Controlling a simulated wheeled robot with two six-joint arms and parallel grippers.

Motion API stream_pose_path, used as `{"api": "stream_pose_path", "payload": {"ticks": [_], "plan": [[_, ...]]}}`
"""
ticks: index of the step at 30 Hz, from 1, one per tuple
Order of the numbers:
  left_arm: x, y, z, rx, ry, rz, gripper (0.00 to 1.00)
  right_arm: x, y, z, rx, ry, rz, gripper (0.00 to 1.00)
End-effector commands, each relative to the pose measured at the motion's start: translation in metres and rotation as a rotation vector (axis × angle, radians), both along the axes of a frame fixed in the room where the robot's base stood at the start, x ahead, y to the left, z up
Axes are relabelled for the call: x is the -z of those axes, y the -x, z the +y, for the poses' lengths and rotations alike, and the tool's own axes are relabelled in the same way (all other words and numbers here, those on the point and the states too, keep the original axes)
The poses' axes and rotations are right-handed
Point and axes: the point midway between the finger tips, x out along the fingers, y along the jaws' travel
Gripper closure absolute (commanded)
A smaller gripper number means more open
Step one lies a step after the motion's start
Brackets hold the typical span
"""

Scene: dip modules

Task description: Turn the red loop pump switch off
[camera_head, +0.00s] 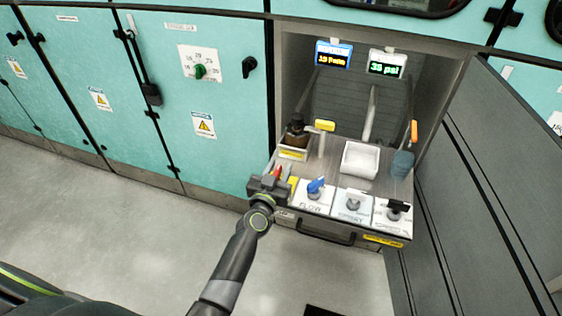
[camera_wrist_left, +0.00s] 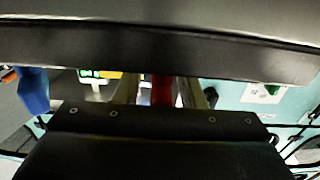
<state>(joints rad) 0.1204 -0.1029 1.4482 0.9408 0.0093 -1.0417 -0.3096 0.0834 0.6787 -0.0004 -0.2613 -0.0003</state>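The red switch handle (camera_head: 278,171) is at the left end of the row of switches on the pulled-out panel. My left gripper (camera_head: 272,182) is at this switch and hides most of it and its label. In the left wrist view the red handle (camera_wrist_left: 162,92) stands between my two fingers. A light gap shows on its left side, and the right finger is very close to it; I cannot tell whether they touch. My left gripper looks open around it. My right gripper is in neither view.
To the right are a blue switch (camera_head: 316,186) on the FLOW plate, a grey SPRAY knob (camera_head: 353,204) and a dark knob (camera_head: 398,207). An open door (camera_head: 495,190) bounds the right.

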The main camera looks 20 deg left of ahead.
Motion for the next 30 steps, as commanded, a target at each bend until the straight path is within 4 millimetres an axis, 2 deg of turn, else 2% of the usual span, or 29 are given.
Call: {"api": "stream_pose_path", "payload": {"ticks": [9,17,30], "plan": [[0.0,0.0,0.0,0.0,0.0,0.0,0.65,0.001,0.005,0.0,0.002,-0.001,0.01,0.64],[0.0,0.0,0.0,0.0,0.001,0.0,0.99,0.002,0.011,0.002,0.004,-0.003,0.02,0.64],[0.001,0.0,0.0,0.017,0.0,-0.002,1.0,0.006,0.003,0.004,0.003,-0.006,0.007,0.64]]}}
